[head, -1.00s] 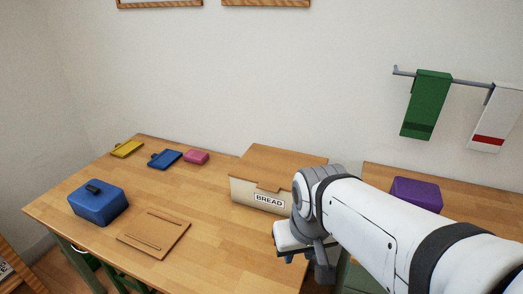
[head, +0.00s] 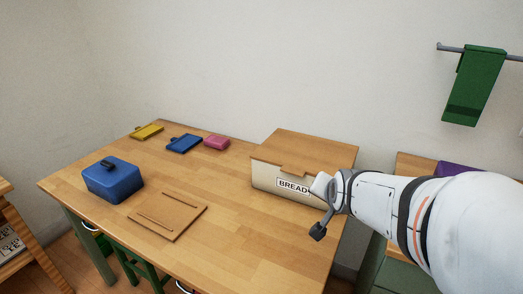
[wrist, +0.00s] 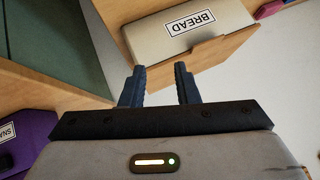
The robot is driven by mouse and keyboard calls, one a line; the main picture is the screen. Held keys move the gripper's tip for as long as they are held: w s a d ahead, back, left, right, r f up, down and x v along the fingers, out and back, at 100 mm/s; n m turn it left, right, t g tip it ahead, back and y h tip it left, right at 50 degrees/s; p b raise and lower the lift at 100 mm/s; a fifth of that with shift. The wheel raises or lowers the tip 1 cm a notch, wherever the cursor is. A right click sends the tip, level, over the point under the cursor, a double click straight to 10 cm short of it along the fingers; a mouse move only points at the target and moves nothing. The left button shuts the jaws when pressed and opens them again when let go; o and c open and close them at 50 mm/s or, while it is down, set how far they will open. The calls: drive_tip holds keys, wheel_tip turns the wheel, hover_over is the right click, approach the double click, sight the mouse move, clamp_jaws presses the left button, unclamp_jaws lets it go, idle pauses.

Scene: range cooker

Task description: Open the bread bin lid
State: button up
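The bread bin (head: 278,187) stands at the right end of the wooden table, with a cream front labelled BREAD. Its wooden lid (head: 305,148) lies shut on top, with a lip at the front edge. My gripper is at the bin's right front in the head view, covering part of its front; its fingertips are not clear there. In the wrist view my gripper (wrist: 159,68) has two dark fingers apart with nothing between them. Beyond them the bin (wrist: 172,30) appears upside down, its lid (wrist: 215,54) edge nearest the fingers. They appear apart from it.
A blue box (head: 113,182) and a wooden board (head: 167,216) lie on the table's left half. Yellow (head: 147,131), blue (head: 184,144) and pink (head: 217,142) items lie at the back. The table front is clear.

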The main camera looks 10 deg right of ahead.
drive_tip(key=w+a+f+m+t+y+b, duration=0.1)
drive_tip(key=w+f+m+t+y+b, duration=0.1)
drive_tip(key=w+f+m+t+b, duration=0.2)
drive_tip(key=w+a+f+m+t+y+b, duration=0.2)
drive_tip(key=w+f+m+t+y+b, duration=0.1)
drive_tip(key=w+b, duration=0.8)
drive_tip(key=w+m+t, duration=0.1)
drive_tip(key=w, duration=0.2)
drive_tip(key=shift+w+a+f, duration=0.3)
drive_tip(key=shift+w+f, duration=0.05)
drive_tip(key=shift+f, duration=0.05)
clamp_jaws()
